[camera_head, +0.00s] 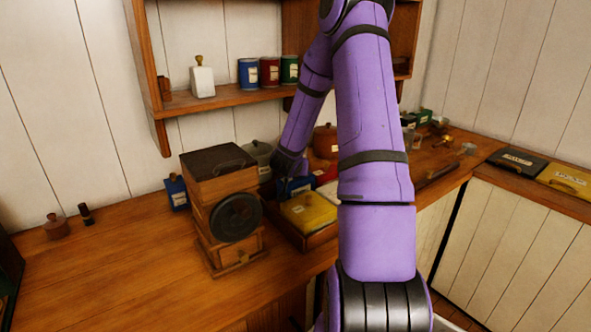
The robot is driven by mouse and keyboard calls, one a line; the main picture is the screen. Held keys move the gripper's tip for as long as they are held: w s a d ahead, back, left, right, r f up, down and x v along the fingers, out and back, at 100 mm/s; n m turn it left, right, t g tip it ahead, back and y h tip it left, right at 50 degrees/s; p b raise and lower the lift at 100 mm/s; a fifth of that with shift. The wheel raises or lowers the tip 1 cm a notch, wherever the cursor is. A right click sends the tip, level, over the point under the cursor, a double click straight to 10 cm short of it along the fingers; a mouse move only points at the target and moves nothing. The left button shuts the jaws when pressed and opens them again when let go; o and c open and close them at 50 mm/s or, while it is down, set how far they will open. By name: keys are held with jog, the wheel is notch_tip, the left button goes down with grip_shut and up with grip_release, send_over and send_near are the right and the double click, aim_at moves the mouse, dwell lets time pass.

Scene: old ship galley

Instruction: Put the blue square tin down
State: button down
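My arm reaches over the counter, and my gripper (288,178) points down at the back of a wooden tray (319,240). A blue tin (301,186) shows right at the gripper, behind a yellow tin (309,212). The fingers are small and dark, so I cannot tell whether they are shut on the blue tin or whether it rests in the tray. My arm hides part of the tray. Another blue square tin (176,193) stands on the counter at the left, partly behind the wooden grinder (222,205).
The grinder stands close to the left of the tray. A grey pot (258,155) and a red-brown pot (326,140) stand behind. A shelf (230,97) with several canisters hangs above. The wooden counter (110,270) is mostly clear at the left.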

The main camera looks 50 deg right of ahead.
jog(key=shift+s+a+f, duration=0.1)
jog(key=shift+s+f, duration=0.1)
jog(key=shift+f, duration=0.3)
jog(key=c, duration=0.9)
grip_release()
jog(key=shift+s+f, duration=0.1)
jog(key=shift+c, duration=0.2)
jog(key=shift+r, duration=0.35)
jog(key=v, duration=1.2)
jog(key=shift+w+r, duration=0.35)
